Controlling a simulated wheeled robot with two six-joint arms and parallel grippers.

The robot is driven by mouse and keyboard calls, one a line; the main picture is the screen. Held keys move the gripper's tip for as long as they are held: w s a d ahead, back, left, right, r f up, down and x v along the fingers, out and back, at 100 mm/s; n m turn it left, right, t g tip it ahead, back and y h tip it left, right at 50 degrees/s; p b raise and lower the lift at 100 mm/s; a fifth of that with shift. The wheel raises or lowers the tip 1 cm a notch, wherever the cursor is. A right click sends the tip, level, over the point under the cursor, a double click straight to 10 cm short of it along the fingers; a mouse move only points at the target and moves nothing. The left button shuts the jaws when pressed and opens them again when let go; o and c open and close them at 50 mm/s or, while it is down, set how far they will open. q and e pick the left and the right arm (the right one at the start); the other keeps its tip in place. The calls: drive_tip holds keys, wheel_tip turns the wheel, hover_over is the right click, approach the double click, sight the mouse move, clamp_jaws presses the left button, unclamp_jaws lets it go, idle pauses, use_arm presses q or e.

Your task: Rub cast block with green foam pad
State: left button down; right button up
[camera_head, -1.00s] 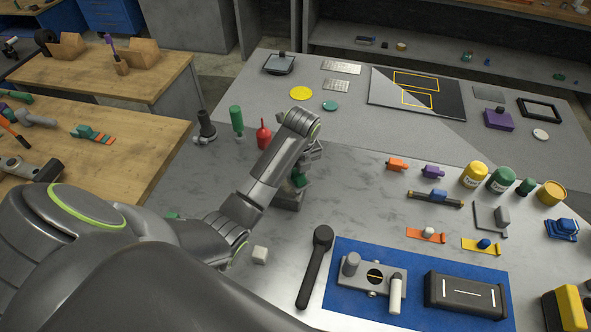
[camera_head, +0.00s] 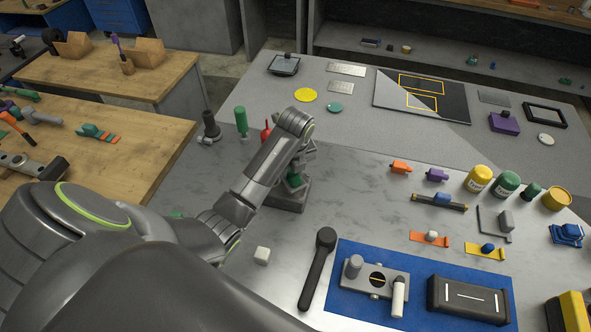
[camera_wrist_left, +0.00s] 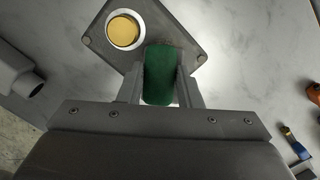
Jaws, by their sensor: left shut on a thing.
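The cast block (camera_head: 288,199) is a dark grey block on the grey table, partly hidden behind my left gripper in the head view. In the left wrist view the cast block (camera_wrist_left: 170,28) shows a flat grey top with corner bolts and a round yellow disc in a pale ring. My left gripper (camera_head: 297,176) is shut on the green foam pad (camera_head: 294,182), also seen between the fingers in the left wrist view (camera_wrist_left: 159,76). The pad overlaps the block's top near one edge; whether they touch is unclear. My right gripper is not in view.
A red bottle (camera_head: 266,134), a green-handled tool (camera_head: 241,122) and a dark fitting (camera_head: 210,127) stand behind my left arm. A blue mat (camera_head: 421,315) holds parts at right.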

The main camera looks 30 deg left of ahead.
use_arm(q)
drive_tip(key=shift+s+a, duration=0.15)
drive_tip(key=shift+a, duration=0.45)
drive_tip(key=shift+s+a, duration=0.15)
drive_tip(key=shift+a, duration=0.4)
drive_tip(key=shift+s+a+f, duration=0.1)
drive_tip(key=shift+d+f, duration=0.15)
drive_tip(key=shift+d, duration=0.3)
drive_tip(key=shift+d, duration=0.1)
